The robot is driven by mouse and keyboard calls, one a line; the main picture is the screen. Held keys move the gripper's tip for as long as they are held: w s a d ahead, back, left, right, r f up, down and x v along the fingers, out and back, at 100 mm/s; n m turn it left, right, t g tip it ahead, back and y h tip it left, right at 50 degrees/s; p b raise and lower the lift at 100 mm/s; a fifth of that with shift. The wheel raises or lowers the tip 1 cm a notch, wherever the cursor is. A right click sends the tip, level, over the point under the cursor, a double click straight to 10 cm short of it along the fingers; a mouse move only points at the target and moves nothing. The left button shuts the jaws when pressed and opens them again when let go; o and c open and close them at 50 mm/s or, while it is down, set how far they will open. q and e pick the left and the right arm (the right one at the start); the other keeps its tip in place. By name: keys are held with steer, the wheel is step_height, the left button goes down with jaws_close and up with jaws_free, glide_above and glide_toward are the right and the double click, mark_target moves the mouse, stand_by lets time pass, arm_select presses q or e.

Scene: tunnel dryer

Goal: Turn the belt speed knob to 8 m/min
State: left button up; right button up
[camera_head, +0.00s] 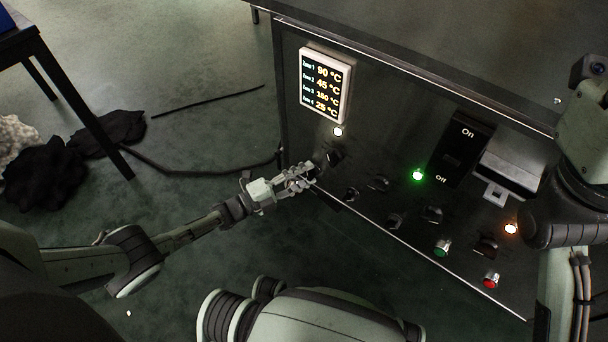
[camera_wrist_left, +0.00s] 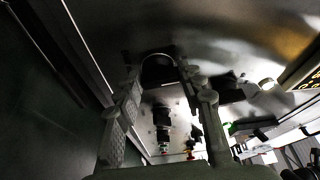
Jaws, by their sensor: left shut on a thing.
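The dark control panel (camera_head: 385,130) carries several dark knobs, and their markings are too small and dim to read. My left gripper (camera_head: 306,176) is at the panel's lower left, its fingers shut on a dark round knob. In the left wrist view, this knob (camera_wrist_left: 158,68) sits between the tips of the left gripper (camera_wrist_left: 155,80). I cannot read the knob's setting or confirm that it is the belt speed knob. Another dark knob (camera_head: 334,157) is just up and right of the fingertips. My right arm shows at the right edge, but its gripper is not in view.
A lit temperature display (camera_head: 325,86) is above the left gripper. Dark cloth heaps (camera_head: 45,178) and a table leg (camera_head: 85,108) are at left.

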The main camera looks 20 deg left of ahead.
arm_select(q)
steer(key=shift+n+t, duration=0.3)
steer(key=shift+n, duration=0.6)
steer(key=shift+n, duration=0.3)
steer(key=o, duration=1.1)
steer(key=shift+f, duration=0.1)
steer(key=v, duration=1.2)
steer(key=shift+f, duration=0.1)
